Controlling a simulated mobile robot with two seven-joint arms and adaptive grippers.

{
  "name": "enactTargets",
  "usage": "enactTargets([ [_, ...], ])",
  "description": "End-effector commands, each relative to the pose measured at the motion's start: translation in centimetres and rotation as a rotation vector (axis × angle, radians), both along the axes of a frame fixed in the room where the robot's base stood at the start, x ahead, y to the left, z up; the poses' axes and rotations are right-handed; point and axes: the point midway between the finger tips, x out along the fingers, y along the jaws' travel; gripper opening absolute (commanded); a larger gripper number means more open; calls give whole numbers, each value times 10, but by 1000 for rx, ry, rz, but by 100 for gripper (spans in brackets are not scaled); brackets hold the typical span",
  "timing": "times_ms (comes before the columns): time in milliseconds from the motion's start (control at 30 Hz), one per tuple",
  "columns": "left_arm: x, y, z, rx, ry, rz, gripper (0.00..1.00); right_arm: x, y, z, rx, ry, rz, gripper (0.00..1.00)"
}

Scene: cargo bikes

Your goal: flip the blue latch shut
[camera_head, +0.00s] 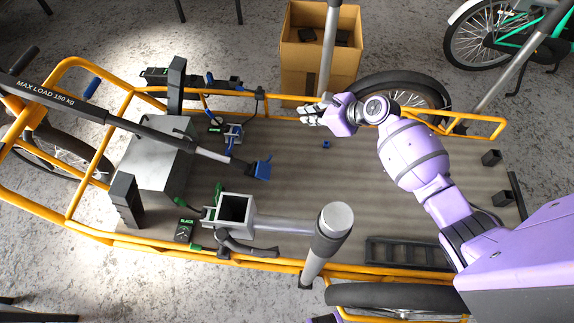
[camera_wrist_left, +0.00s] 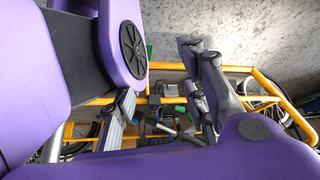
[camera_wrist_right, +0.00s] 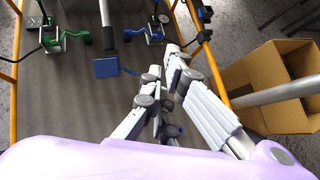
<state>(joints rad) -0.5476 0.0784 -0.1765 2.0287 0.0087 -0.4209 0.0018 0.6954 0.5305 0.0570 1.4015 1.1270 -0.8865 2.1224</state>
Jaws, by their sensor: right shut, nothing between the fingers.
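The blue latch (camera_head: 233,134) is a small metal toggle clamp with blue parts, on the cargo deck by the far yellow rail. It also shows at the top of the right wrist view (camera_wrist_right: 154,32). I cannot tell its handle's exact angle. My right gripper (camera_head: 306,114) is shut and empty, over the deck by the far rail, to the right of the latch and apart from it. Its fingertips show in the right wrist view (camera_wrist_right: 165,68). My left gripper (camera_wrist_left: 158,75) has its fingers spread, with nothing seen between them; it is outside the head view.
A black bar with a blue end piece (camera_head: 262,169) reaches over the deck left of my right gripper. A green clamp (camera_head: 211,214) is nearer the front. A cardboard box (camera_head: 318,69) stands beyond the far rail. A grey post (camera_head: 330,230) rises at the front.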

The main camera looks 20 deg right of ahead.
Motion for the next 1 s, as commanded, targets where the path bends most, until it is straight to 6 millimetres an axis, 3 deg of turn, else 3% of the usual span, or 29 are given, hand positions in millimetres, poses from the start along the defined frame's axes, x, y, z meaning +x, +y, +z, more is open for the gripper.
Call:
enactTargets([
  [33,-2,4,-27,6,9,-2,40,-9,1,-46,1,27,1,0],
  [100,0,10,-45,17,8,-8,40,-16,1,-80,1,47,1,0],
  [300,7,19,-93,33,16,-24,40,-31,1,-168,1,99,0,0],
  [400,13,16,-110,30,16,-24,40,-37,1,-200,1,119,1,0],
  [500,20,14,-121,27,9,-24,40,-40,2,-220,1,131,1,0],
  [700,27,13,-126,24,-3,-22,40,-40,4,-235,1,138,2,0],
  [867,21,13,-137,25,12,-20,40,-29,16,-251,2,138,2,0],
  [1000,13,14,-157,26,35,-18,40,-15,31,-274,2,141,3,0],
])
